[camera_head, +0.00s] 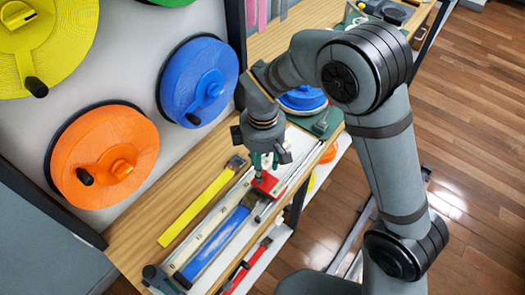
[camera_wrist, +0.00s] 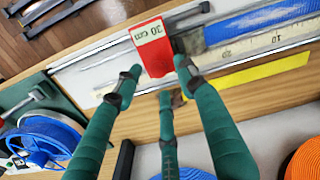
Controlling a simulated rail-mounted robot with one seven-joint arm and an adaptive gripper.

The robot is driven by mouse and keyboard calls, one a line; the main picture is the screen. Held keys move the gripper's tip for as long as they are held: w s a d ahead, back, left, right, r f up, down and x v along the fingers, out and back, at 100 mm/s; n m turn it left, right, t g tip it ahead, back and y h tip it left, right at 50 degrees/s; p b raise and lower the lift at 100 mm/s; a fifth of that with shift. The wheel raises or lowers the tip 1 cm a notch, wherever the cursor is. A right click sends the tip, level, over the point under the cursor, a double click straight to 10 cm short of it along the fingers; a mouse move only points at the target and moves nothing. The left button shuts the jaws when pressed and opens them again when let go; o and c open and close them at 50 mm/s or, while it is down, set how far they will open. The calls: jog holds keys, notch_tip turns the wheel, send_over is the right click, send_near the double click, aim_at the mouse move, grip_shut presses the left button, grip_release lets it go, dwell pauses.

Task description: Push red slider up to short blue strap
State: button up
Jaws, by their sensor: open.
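The red slider (camera_head: 267,185), marked "30 cm" in the wrist view (camera_wrist: 152,42), sits on the measuring rail. The short blue strap (camera_head: 215,243) lies along the ruler; it also shows in the wrist view (camera_wrist: 265,20). A grey metal end piece (camera_wrist: 190,40) lies between the slider and the blue of the strap, close beside the slider. My gripper (camera_head: 266,163) is open, with its green fingers pointing down just over the slider. In the wrist view, its fingertips (camera_wrist: 158,76) are spread at the slider's near edge. I cannot tell whether one touches it.
A ruler (camera_wrist: 235,52) runs beside the blue strap. A yellow strap (camera_head: 195,208) lies on the wooden bench, and a red strap (camera_head: 245,268) lies at the front. Orange (camera_head: 103,157) and blue (camera_head: 198,80) reels hang on the wall. A blue reel (camera_head: 303,99) stands behind my arm.

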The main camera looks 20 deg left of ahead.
notch_tip(320, 180, up, 9)
jog(key=shift+r, duration=0.15)
dwell(0.5)
notch_tip(320, 180, down, 12)
jog(key=shift+f, duration=0.1)
jog(key=shift+w+d+p, duration=0.25)
jog(key=shift+w+p, duration=0.05)
jog(key=shift+w, duration=0.45)
